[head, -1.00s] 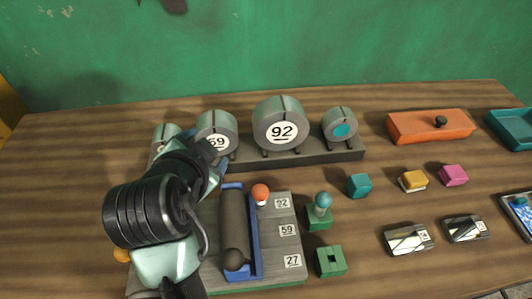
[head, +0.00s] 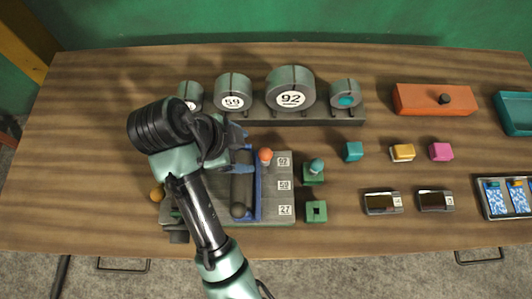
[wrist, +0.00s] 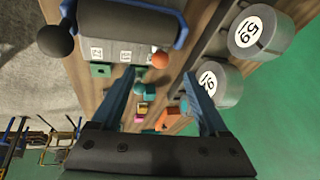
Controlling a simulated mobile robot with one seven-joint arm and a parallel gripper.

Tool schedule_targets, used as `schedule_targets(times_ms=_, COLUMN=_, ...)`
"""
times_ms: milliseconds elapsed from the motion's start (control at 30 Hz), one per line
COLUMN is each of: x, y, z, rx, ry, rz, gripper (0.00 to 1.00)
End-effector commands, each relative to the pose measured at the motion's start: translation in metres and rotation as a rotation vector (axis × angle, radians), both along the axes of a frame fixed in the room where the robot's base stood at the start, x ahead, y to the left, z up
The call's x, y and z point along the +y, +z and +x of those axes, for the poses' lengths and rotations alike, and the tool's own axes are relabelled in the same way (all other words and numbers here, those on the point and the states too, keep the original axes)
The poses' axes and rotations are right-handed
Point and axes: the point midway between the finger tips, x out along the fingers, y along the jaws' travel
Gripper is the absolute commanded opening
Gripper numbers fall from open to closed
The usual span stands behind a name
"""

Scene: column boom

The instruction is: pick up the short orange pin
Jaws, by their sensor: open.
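The orange pin (head: 265,155) shows as a round orange head at the back of the grey board (head: 284,199), beside the label 92. In the wrist view its orange head (wrist: 160,59) lies between my two blue fingers, farther off. The pin's shaft is hidden, so I cannot tell its length. My gripper (head: 241,134) is open and empty, to the left of and slightly behind the pin, apart from it. In the wrist view, my fingertips (wrist: 160,74) point along the table toward the blocks.
A dark roller (head: 242,185) in a blue frame stands just left of the pin. Numbered discs (head: 290,88) stand behind on a dark base. A teal-headed pin (head: 316,166) stands in a green block to the right. An orange-yellow ball (head: 157,195) is at the board's left.

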Motion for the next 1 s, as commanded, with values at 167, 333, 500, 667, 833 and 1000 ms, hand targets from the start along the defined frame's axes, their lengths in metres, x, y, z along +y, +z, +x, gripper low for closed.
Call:
schedule_targets(times_ms=167, x=-0.009, y=-0.028, z=0.007, rx=-0.003, ry=-0.002, rz=0.001, gripper=0.77)
schedule_targets(times_ms=333, x=-0.015, y=-0.044, z=0.012, rx=-0.003, ry=-0.001, rz=0.001, gripper=0.77)
schedule_targets(times_ms=500, x=-0.019, y=-0.052, z=0.014, rx=-0.002, ry=0.001, rz=0.001, gripper=0.77)
schedule_targets(times_ms=667, x=-0.022, y=-0.055, z=0.016, rx=-0.001, ry=0.001, rz=0.0, gripper=0.77)
schedule_targets(times_ms=833, x=-0.036, y=-0.075, z=0.021, rx=0.003, ry=-0.001, rz=0.0, gripper=0.77)
schedule_targets(times_ms=1000, x=-0.042, y=-0.094, z=0.027, rx=-0.001, ry=0.001, rz=0.001, gripper=0.77)
